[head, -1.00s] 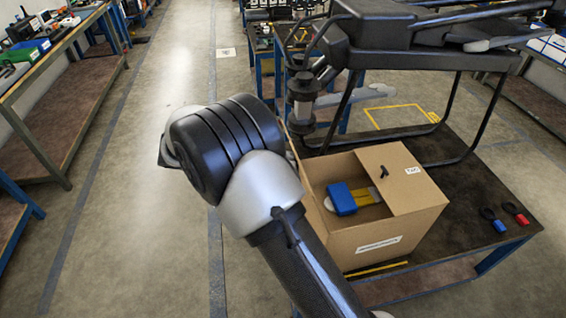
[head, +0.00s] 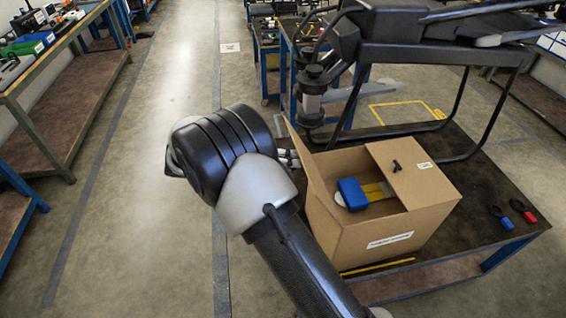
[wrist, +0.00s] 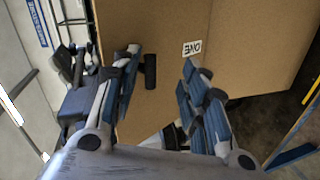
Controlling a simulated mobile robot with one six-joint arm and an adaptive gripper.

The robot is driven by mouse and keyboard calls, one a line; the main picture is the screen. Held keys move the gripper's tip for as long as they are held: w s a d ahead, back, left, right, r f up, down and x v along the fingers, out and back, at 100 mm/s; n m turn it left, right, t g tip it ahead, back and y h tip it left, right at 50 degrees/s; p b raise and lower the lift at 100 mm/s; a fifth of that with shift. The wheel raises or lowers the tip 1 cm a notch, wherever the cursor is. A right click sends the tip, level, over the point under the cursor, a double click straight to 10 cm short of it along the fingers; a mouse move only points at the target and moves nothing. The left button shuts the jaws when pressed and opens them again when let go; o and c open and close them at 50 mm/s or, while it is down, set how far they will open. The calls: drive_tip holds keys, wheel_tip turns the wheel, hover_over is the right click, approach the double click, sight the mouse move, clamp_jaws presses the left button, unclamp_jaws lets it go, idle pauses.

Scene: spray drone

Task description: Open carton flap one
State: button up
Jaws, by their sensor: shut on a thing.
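The brown cardboard carton (head: 385,238) stands on a dark table, its top partly open. Flap one, labelled ONE, stands raised and tilted on the carton's left side in the head view (head: 309,162). It fills much of the wrist view (wrist: 225,45). Its small black handle (wrist: 151,71) lies between my gripper's fingertips (wrist: 160,78), closest to the left finger. My gripper is shut on the handle, though a gap shows toward the right finger. In the head view my arm hides most of the gripper. Flap two (head: 410,170), with its own black handle (head: 396,166), still covers the carton's right side.
Inside the carton lies a blue and yellow item (head: 352,194). A large dark drone frame (head: 440,50) with legs stands over the table behind the carton. Blue and red small items (head: 506,223) lie at the table's right. The floor left of my arm is clear.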

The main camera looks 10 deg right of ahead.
drive_tip(key=shift+s+d+f, duration=0.1)
drive_tip(key=shift+s+f, duration=0.05)
drive_tip(key=shift+f, duration=0.25)
drive_tip(key=v, duration=1.2)
drive_tip(key=shift+r, duration=0.4)
drive_tip(key=s+d+r+n+y, duration=0.2)
drive_tip(key=s+d+r+y, duration=0.7)
drive_tip(key=d, duration=0.5)
drive_tip(key=s+t+y, duration=0.1)
drive_tip(key=s+y, duration=0.1)
drive_tip(key=s, duration=0.4)
drive_tip(key=s+d+t+y, duration=0.1)
drive_tip(key=s+t+y, duration=0.1)
drive_tip(key=s, duration=0.4)
drive_tip(key=s+f+t+y, duration=0.1)
drive_tip(key=s+y, duration=0.1)
drive_tip(key=s, duration=0.4)
drive_tip(key=shift+s+d+t, duration=0.2)
drive_tip(key=shift+t, duration=0.2)
